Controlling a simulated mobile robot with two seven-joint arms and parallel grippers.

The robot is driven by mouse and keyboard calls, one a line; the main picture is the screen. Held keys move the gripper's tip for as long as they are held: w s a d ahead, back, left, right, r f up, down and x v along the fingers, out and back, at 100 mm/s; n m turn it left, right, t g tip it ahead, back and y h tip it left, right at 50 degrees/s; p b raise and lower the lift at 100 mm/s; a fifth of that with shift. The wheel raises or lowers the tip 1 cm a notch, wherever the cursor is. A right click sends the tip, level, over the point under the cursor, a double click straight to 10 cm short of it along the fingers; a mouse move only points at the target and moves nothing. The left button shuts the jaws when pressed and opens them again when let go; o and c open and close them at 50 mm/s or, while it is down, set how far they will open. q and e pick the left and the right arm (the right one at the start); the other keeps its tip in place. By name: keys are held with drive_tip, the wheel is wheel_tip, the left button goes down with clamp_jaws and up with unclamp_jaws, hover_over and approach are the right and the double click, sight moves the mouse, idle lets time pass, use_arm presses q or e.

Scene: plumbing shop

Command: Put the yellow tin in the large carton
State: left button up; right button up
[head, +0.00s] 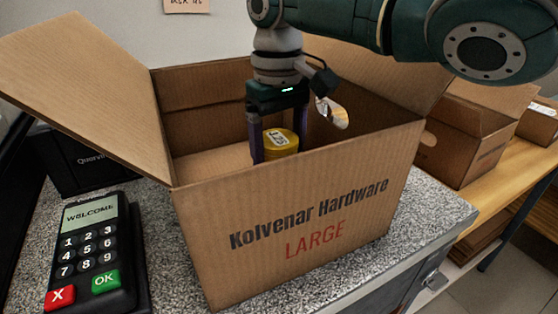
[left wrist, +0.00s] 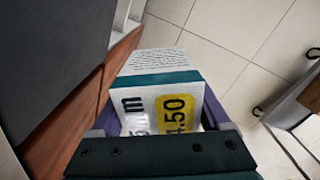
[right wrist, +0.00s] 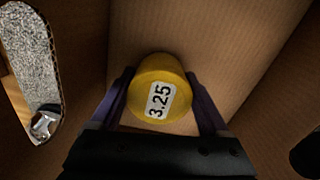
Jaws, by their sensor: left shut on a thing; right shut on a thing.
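The yellow tin (head: 282,144) with a white "3.25" label is inside the large carton (head: 300,215), which stands open on the counter. My right gripper (head: 278,135) reaches down into the carton and is shut on the tin; the right wrist view shows the tin (right wrist: 160,88) between its fingers (right wrist: 160,105). The tin's lower part is hidden by the carton's front wall, and I cannot tell whether it touches the carton floor. My left gripper (left wrist: 160,115) is out of the head view. In the left wrist view it is shut on a white and green box (left wrist: 155,80) with a yellow price label.
A card terminal (head: 90,250) stands on the speckled counter left of the carton. A dark crate (head: 85,160) is behind it. A smaller open carton (head: 468,135) stands on a wooden surface to the right. The large carton's flaps (head: 85,90) stand open. Tiled floor (left wrist: 230,30) shows below my left gripper.

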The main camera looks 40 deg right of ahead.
sight(279, 139)
use_arm(q)
drive_tip(key=shift+f, duration=0.1)
use_arm(e)
drive_tip(key=shift+f, duration=0.4)
use_arm(q)
drive_tip(key=shift+f, duration=0.1)
use_arm(e)
drive_tip(key=shift+f, duration=0.15)
drive_tip(key=o, duration=1.4)
use_arm(q)
drive_tip(key=shift+r, duration=0.25)
use_arm(e)
drive_tip(key=shift+r, duration=0.45)
use_arm(q)
drive_tip(key=shift+r+p, duration=0.85)
drive_tip(key=shift+p, duration=0.2)
use_arm(e)
wheel_tip(279, 139, up, 11)
drive_tip(key=shift+r, duration=0.2)
